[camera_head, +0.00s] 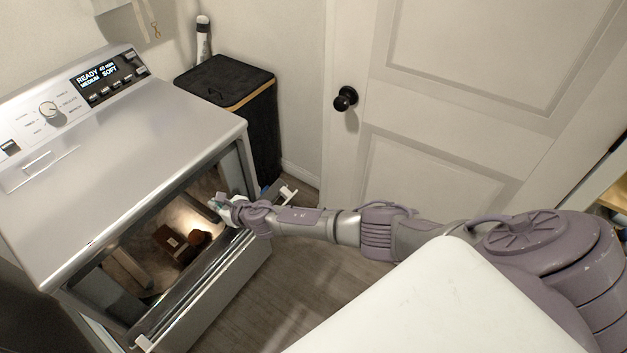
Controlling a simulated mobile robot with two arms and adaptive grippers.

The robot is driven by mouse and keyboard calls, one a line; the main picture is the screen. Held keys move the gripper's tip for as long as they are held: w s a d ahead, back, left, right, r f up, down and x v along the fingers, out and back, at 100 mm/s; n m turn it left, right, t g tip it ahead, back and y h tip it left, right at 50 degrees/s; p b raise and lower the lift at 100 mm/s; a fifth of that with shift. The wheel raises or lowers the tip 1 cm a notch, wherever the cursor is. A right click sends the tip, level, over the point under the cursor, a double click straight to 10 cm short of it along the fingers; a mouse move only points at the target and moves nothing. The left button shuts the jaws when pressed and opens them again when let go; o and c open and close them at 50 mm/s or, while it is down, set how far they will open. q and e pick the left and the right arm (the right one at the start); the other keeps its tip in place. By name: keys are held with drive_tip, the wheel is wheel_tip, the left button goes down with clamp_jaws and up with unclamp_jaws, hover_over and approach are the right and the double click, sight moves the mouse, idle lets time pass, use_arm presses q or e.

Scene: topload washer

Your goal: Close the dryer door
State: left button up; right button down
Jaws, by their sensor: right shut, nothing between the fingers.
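The dryer (150,140) is a silver machine with a lit control panel, at the left of the head view. Its door (215,275) is on the front side and stands partly open, tilted out from the body with a gap along the top. Through the gap I see a lit interior or reflective surface with brown shapes; I cannot tell which. My right gripper (222,207) is shut and empty, at the gap between the dryer's front edge and the door. Whether it touches the door is unclear. My left gripper is not in view.
A black lidded hamper (228,85) stands beside the dryer against the wall, with a white bottle (203,38) behind it. A white room door (440,120) with a black knob (346,98) is at the right. Wooden floor (290,285) lies free in front of the dryer.

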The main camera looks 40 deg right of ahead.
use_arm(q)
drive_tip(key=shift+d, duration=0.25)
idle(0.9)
